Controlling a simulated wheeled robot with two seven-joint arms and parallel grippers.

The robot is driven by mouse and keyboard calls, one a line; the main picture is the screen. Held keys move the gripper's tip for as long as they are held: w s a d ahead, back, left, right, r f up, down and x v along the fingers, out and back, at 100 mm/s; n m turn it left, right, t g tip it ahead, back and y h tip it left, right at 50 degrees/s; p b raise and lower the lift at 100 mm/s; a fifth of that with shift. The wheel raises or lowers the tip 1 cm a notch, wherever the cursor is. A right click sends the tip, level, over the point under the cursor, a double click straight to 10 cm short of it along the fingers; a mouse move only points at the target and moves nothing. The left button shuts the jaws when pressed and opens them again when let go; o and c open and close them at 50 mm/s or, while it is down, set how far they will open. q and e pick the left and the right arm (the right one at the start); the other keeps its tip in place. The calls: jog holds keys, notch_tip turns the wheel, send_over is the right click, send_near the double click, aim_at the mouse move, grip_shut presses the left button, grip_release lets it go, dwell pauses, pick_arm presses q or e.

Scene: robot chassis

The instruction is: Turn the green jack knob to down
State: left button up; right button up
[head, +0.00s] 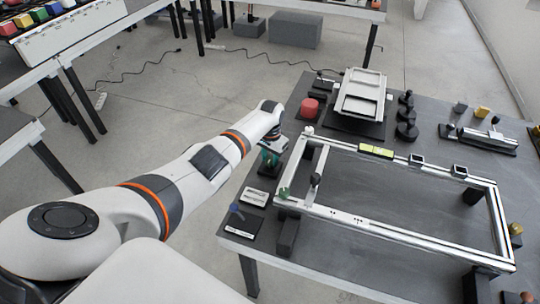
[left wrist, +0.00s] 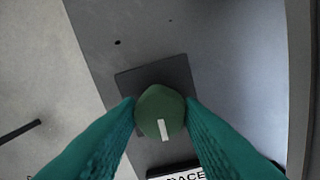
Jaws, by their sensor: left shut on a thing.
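The green jack knob (left wrist: 152,102) is round with a white pointer mark and sits on a dark square plate (left wrist: 180,72). In the left wrist view the mark points toward the bottom of the picture. My left gripper (left wrist: 160,116) has its teal fingers closed on both sides of the knob. In the head view my left gripper (head: 270,157) is at the table's left edge, above a dark base; the knob itself is largely hidden there. My right gripper does not show.
A white rectangular frame (head: 400,236) on dark supports fills much of the grey table. A red knob (head: 309,108) stands behind my gripper.

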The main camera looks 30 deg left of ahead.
aim_at(270, 159)
pick_arm(q)
jog(key=shift+n, duration=0.5)
jog(key=o, duration=1)
jog(key=shift+c, duration=0.2)
jog(key=shift+r, duration=0.1)
jog(key=shift+r, duration=0.25)
notch_tip(270, 159, up, 11)
jog(key=shift+r, duration=0.2)
jog(key=shift+f, duration=0.1)
